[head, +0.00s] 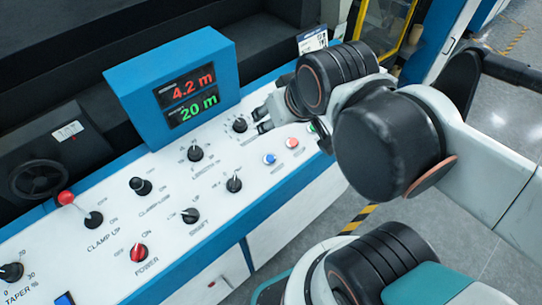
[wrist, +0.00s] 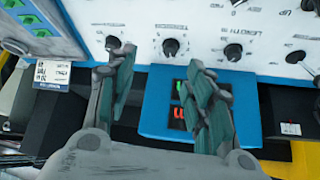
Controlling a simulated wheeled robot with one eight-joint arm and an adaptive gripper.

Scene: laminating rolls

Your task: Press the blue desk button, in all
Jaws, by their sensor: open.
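The blue desk button (head: 269,158) sits on the white slanted control panel (head: 225,215), in the head view. I do not see it in the wrist view. My gripper (head: 262,119) is over the far part of the panel, beside a black knob (head: 239,125) and beyond the blue button, apart from it. In the wrist view my gripper (wrist: 165,65) has its two fingers spread, with nothing between them.
A red button (head: 291,142) is close to the blue one. A blue display box (head: 220,55) reads 4.2 m and 20 m. Several black knobs, a red POWER knob (head: 138,252) and a red-balled lever (head: 66,198) stand on the panel.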

